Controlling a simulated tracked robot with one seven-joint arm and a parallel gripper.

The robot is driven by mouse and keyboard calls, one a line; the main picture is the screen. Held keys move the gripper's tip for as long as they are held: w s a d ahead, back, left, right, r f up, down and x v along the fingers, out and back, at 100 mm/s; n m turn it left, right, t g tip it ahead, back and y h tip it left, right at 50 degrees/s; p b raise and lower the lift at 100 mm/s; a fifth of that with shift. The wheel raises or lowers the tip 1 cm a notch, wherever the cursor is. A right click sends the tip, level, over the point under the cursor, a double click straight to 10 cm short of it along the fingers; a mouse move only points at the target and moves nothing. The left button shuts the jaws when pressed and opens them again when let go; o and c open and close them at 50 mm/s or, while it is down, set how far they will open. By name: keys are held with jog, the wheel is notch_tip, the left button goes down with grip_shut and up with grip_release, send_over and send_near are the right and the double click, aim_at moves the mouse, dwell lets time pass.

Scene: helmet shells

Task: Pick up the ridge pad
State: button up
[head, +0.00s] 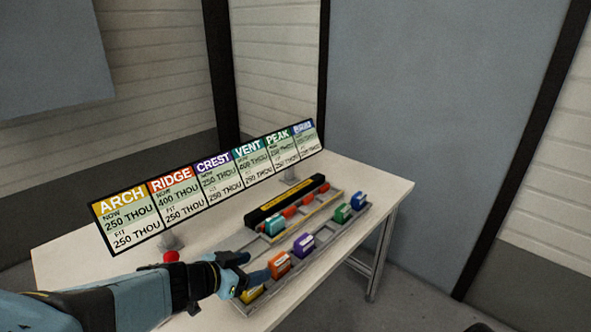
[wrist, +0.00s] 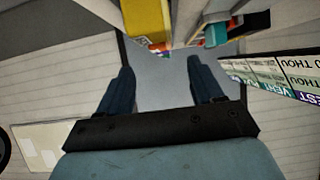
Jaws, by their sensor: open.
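The orange pad (head: 279,265), which matches the orange RIDGE heading on the sign, stands in the front row of the rack (head: 316,247) on the table. It is between a yellow pad (head: 250,295) and a purple pad (head: 303,245). My gripper (head: 257,267) is open, with its fingertips just left of the orange pad in the head view. I see nothing held between the fingers. In the wrist view the two fingers are spread apart, with a yellow block (wrist: 147,20) beyond them. I cannot clearly make out the orange pad there.
A green pad (head: 343,212) and a blue pad (head: 359,201) stand farther along the front row. A teal pad (head: 274,226) sits behind, by a black bar (head: 287,201) and red pieces. The long sign (head: 205,187) stands behind. A red button (head: 171,256) is near my arm.

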aim_at(278, 259)
jog(key=x, duration=1)
jog(key=shift+w+d+r, duration=0.1)
jog(key=shift+w, duration=0.05)
jog(key=c, duration=1.1)
jog(key=shift+o, duration=0.2)
jog(key=shift+r, duration=0.15)
